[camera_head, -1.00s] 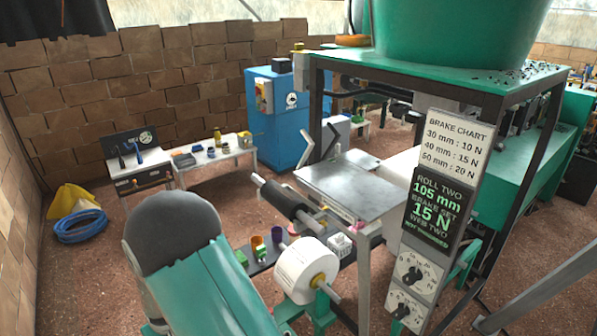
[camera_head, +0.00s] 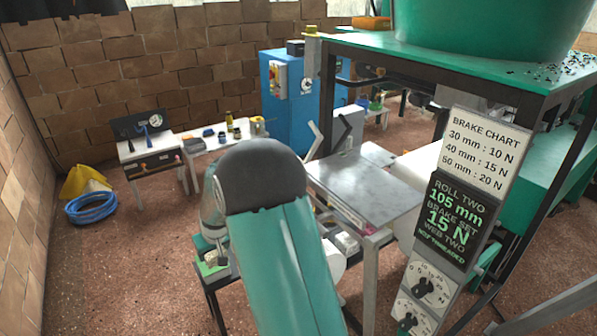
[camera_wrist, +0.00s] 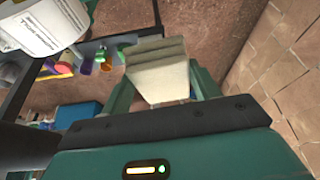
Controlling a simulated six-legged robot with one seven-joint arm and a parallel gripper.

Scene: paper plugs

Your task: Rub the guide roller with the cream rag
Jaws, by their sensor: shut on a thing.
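My gripper (camera_wrist: 160,92) is shut on the cream rag (camera_wrist: 158,72), a folded, layered pad that sticks out past the teal fingers in the wrist view. The rag appears clear of other surfaces. The dark guide roller, on a metal shaft in the earlier head view, is hidden behind my arm in the head view now. A dark cylinder (camera_wrist: 14,138) at the left edge of the wrist view may be this roller, but I cannot tell for sure.
A white paper roll (camera_wrist: 42,22) is at the wrist view's upper left. A grey metal table (camera_head: 362,187) stands right of my arm, beside the brake chart panel (camera_head: 487,150). A low bench (camera_head: 228,140) and blue hose (camera_head: 90,207) are at left. Open floor lies between.

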